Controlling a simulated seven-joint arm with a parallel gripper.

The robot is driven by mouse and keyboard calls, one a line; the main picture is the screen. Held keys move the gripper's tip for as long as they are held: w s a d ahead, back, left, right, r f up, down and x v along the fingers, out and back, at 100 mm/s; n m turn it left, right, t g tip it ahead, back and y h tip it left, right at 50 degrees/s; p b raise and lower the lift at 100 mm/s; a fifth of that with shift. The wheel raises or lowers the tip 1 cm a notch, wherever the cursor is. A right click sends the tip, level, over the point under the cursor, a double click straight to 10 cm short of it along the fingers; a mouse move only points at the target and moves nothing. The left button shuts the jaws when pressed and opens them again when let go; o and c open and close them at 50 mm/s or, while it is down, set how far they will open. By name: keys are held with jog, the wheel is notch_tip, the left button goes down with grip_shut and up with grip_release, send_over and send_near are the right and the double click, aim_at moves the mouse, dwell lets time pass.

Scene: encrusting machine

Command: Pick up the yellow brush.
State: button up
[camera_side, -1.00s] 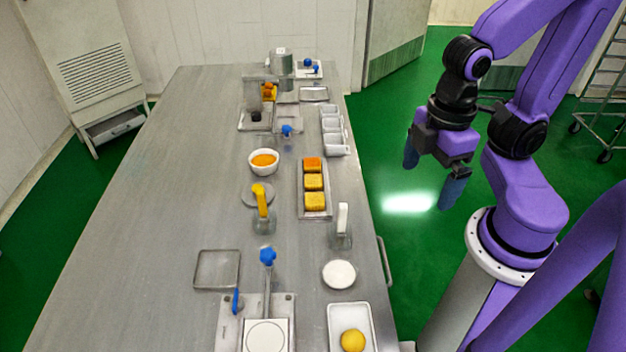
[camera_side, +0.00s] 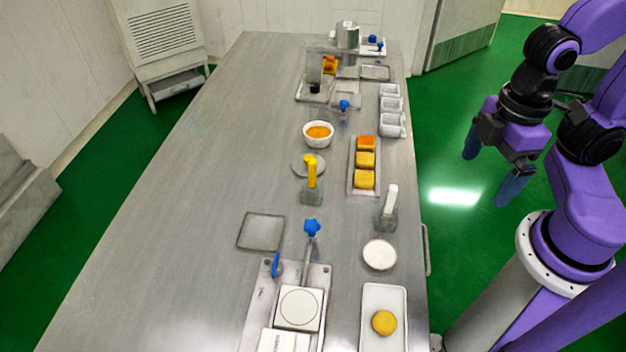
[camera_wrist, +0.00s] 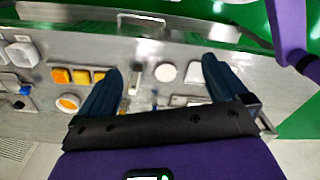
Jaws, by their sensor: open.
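The yellow brush (camera_side: 312,172) stands upright, its yellow handle up, in a clear container (camera_side: 312,195) near the middle of the table in the side view. Its lower end is hard to make out inside the container. My gripper (camera_side: 490,172) is open and empty, with two dark blue fingers pointing down. In the side view it appears to the right of the table, apart from the brush. In the wrist view the two fingers of my gripper (camera_wrist: 160,88) are spread wide above the table. The brush is too small and blurred there to tell clearly.
A white-handled tool (camera_side: 390,200) stands in another clear container to the right. A bowl of orange filling (camera_side: 318,133) and a tray (camera_side: 353,185) of yellow and orange blocks are close by. A scale (camera_side: 300,308) stands in front. The table's left part is clear.

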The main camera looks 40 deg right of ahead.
jog(key=c, duration=0.9)
notch_tip(320, 180, up, 2)
jog(key=m, duration=2.9)
send_over(312, 161)
jog(key=f, duration=1)
jog(key=shift+w+d+f, duration=0.1)
jog(key=shift+d+f, duration=0.2)
jog(key=shift+a+f, duration=0.15)
jog(key=shift+f, duration=1.4)
jog(key=shift+a+f, duration=0.1)
jog(key=shift+f, duration=1.45)
